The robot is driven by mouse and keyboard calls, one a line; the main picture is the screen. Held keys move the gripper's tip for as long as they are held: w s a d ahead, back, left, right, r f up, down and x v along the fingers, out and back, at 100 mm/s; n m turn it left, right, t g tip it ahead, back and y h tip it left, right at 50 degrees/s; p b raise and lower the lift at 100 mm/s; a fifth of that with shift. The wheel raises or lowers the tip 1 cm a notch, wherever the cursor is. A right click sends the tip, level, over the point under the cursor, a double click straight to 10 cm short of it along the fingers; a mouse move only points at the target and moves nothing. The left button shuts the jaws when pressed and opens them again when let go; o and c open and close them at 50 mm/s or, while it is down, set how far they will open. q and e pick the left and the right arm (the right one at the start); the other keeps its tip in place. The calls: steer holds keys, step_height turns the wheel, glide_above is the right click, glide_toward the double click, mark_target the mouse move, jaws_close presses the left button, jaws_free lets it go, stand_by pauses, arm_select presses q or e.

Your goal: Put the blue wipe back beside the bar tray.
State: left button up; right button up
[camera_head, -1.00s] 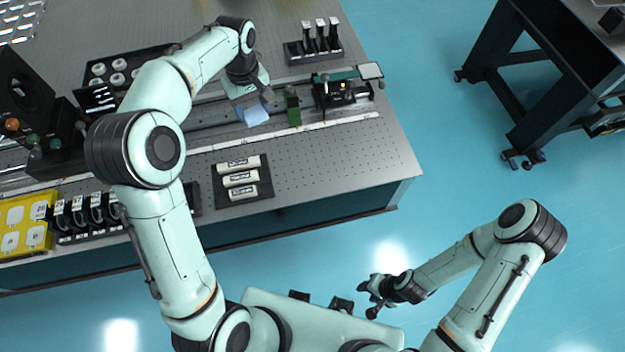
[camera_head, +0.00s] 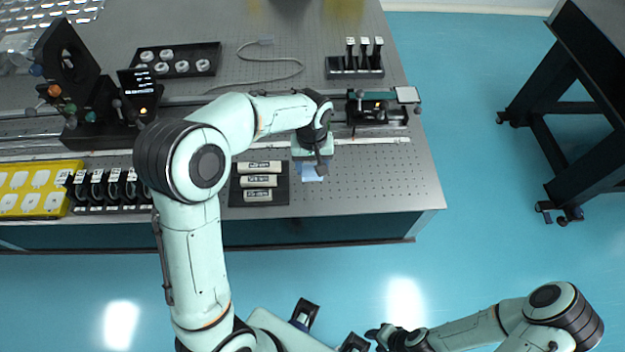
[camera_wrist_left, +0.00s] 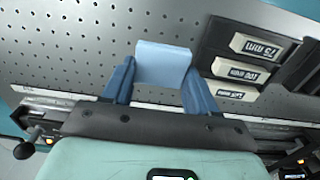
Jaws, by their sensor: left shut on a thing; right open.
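The blue wipe (camera_head: 312,172) is a small folded light-blue cloth. My left gripper (camera_head: 310,162) is shut on it, just right of the bar tray (camera_head: 235,195), a black tray with three white labelled bars. In the left wrist view the wipe (camera_wrist_left: 163,65) sits between the two blue fingers of the left gripper (camera_wrist_left: 158,85), over the perforated table top, with the bar tray (camera_wrist_left: 212,38) to its right. I cannot tell whether the wipe touches the table. My right gripper (camera_head: 376,336) is open and empty over the floor at the bottom, partly dark.
The rail (camera_head: 220,148) with optical mounts runs behind the wipe. A black holder with upright posts (camera_head: 355,72) stands at the back right. A yellow tray (camera_head: 40,205) and black clips (camera_head: 108,205) lie left. The table top (camera_head: 385,180) right of the wipe is bare.

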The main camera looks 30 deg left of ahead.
mark_target(312, 185)
arm_select(q)
step_height(312, 185, down, 7)
steer(key=shift+f, duration=0.15)
steer(key=shift+f+b, duration=0.1)
steer(key=shift+b, duration=0.2)
steer(key=o, duration=1)
step_height(312, 185, up, 12)
steer(key=shift+r+p, duration=0.15)
steer(key=shift+p, duration=0.45)
